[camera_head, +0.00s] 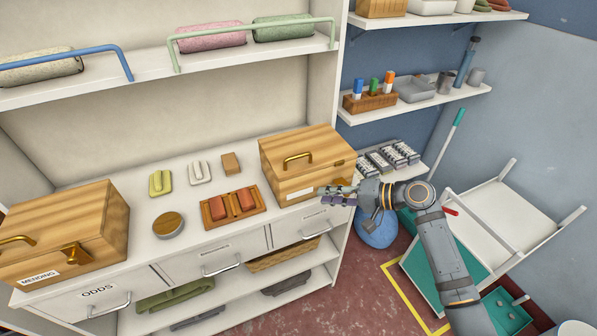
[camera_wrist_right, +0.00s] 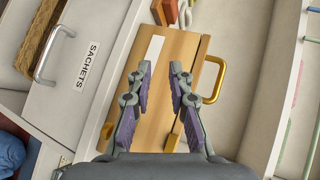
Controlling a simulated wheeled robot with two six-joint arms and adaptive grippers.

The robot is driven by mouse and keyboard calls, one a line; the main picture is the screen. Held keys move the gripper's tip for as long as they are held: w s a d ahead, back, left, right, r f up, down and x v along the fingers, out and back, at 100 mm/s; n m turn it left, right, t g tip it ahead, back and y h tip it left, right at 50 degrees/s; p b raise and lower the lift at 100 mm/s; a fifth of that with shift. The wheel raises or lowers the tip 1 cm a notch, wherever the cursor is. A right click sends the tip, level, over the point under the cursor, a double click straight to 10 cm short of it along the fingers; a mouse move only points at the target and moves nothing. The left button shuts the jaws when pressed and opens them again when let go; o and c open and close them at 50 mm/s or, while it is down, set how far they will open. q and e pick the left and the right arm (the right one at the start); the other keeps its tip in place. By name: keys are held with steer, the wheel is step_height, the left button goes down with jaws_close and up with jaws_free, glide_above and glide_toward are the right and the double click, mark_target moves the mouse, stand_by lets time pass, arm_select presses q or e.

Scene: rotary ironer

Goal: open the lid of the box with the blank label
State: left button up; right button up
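The wooden box with the blank label (camera_head: 300,148) stands at the right end of the counter, its lid shut. Its white label (camera_wrist_right: 152,57) bears no writing. A brass handle (camera_head: 297,158) sits on the lid and also shows in the right wrist view (camera_wrist_right: 219,80). A brass latch piece (camera_wrist_right: 172,142) shows low in the wrist view, partly hidden by a finger. My right gripper (camera_head: 327,195) is open and empty at the box's right front corner. In the wrist view its fingers (camera_wrist_right: 160,70) point at the box front; contact is unclear. My left gripper is out of view.
Another wooden box (camera_head: 75,225), labelled MENDING, stands at the counter's left. A tray with red blocks (camera_head: 233,207), a round tin (camera_head: 168,224) and small bars lie between the boxes. Drawers (camera_head: 215,258) are below.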

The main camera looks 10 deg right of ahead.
mark_target(300, 157)
steer(key=w+d+r+m+y, duration=0.2)
steer(key=w+r+y, duration=0.15)
steer(key=r, duration=0.45)
steer(key=shift+t+h, duration=0.35)
steer(key=shift+t, duration=0.05)
steer(key=p+x, duration=0.3)
steer(key=x, duration=0.8)
steer(key=shift+w+r, duration=0.15)
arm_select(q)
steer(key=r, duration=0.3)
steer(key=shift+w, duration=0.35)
arm_select(e)
jaws_close()
